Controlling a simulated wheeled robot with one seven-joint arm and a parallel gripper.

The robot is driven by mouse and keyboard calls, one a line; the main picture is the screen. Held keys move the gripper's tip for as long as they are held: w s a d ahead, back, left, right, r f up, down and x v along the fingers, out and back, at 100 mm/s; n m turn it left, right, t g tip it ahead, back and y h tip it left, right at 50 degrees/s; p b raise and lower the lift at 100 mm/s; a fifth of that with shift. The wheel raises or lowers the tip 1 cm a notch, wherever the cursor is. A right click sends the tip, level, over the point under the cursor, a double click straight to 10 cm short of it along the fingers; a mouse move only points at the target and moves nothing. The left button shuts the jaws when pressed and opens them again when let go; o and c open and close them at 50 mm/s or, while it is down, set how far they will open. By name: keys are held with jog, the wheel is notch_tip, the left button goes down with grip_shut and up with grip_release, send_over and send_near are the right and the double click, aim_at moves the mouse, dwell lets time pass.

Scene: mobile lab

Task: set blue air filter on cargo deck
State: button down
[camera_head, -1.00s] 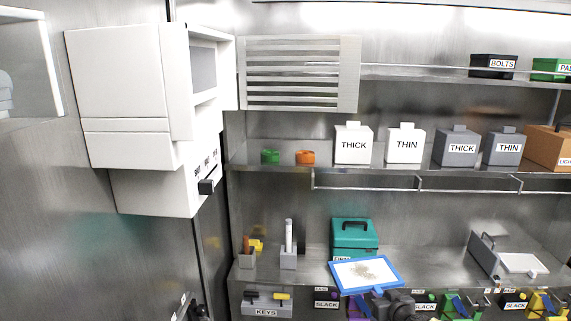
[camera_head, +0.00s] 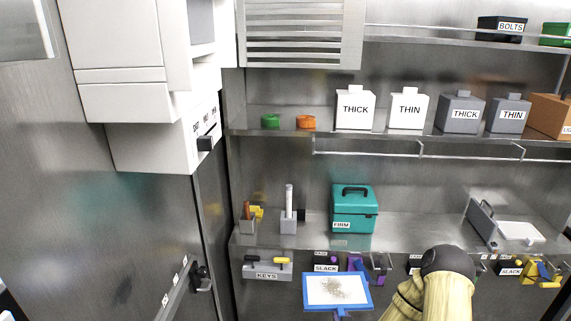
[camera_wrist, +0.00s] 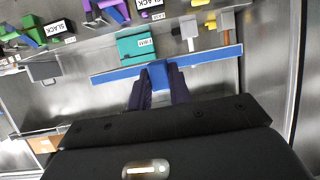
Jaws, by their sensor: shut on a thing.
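The blue air filter (camera_head: 311,302) has a blue frame around a white panel with a grey-brown speckled patch. It is held in the air in front of the lower shelf edge in the head view. In the wrist view, the filter (camera_wrist: 215,61) appears edge-on as a long blue bar with a blue tab. My gripper (camera_wrist: 158,88) has its dark fingers closed on that tab. In the head view my fingers are out of sight, below the frame. I cannot pick out the cargo deck in either view.
A lower metal shelf (camera_head: 410,232) holds a teal toolbox (camera_head: 354,213) and a grey holder (camera_head: 288,226). A row of hooks, labels and straps runs below it, behind the filter. A white cabinet (camera_head: 115,45) juts out at upper left. A metal door (camera_head: 110,220) fills the left side.

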jog(key=shift+s+a+r, duration=0.3)
jog(key=shift+s+a, duration=0.25)
jog(key=shift+s, duration=0.15)
jog(key=shift+f, duration=0.15)
